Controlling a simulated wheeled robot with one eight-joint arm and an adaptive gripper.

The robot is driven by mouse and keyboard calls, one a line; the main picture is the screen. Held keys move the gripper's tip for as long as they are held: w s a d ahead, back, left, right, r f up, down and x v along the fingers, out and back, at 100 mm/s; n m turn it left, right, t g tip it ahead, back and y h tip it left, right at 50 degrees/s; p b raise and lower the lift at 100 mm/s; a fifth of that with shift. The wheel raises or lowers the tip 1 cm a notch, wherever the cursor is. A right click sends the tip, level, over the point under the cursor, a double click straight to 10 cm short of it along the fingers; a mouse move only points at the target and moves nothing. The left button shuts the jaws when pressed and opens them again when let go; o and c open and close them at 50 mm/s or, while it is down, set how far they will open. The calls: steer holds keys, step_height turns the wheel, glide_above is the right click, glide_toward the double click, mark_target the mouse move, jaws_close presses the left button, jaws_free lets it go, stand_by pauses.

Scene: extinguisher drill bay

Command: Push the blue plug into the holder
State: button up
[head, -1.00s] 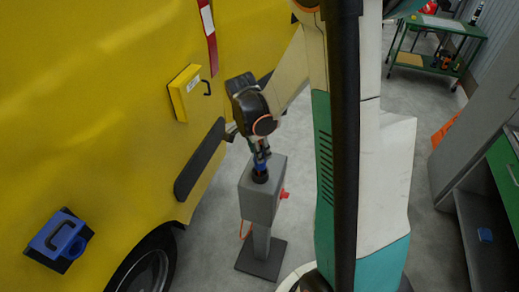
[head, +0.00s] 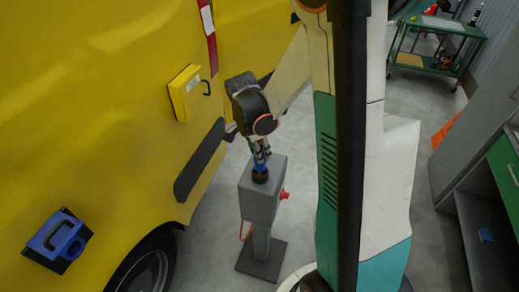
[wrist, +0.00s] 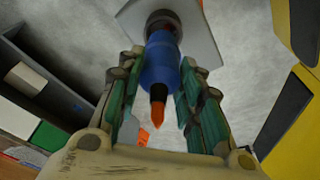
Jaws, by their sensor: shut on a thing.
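The blue plug (wrist: 160,62) has a dark collar and an orange tip that points toward the wrist camera. In the head view, the plug (head: 260,167) stands roughly upright over the holder. The holder is a grey box on a post (head: 262,203) with a dark round socket on top; its top also shows in the wrist view (wrist: 198,28). The plug's far end meets the dark socket ring (wrist: 162,20), but how deep it sits is hidden. My gripper (head: 259,152) is above the box, its green fingers on both sides of the plug, shut on it.
A yellow vehicle (head: 90,110) stands close on the left, with a yellow box (head: 186,92) and a blue-handled fitting (head: 58,238). A red knob (head: 284,194) sticks out of the holder's right side. A green cart (head: 440,50) and grey shelving (head: 470,150) are on the right.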

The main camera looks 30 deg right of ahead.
steer(key=shift+f+b, duration=2.45)
steer(key=shift+f, duration=0.2)
stand_by(0.6)
steer(key=o, duration=1.2)
steer(key=shift+o, duration=0.2)
steer(key=shift+r, duration=0.1)
step_height(320, 180, up, 12)
steer(key=a, duration=0.2)
steer(key=shift+w+a+f, duration=0.15)
steer(key=shift+a+f, duration=0.05)
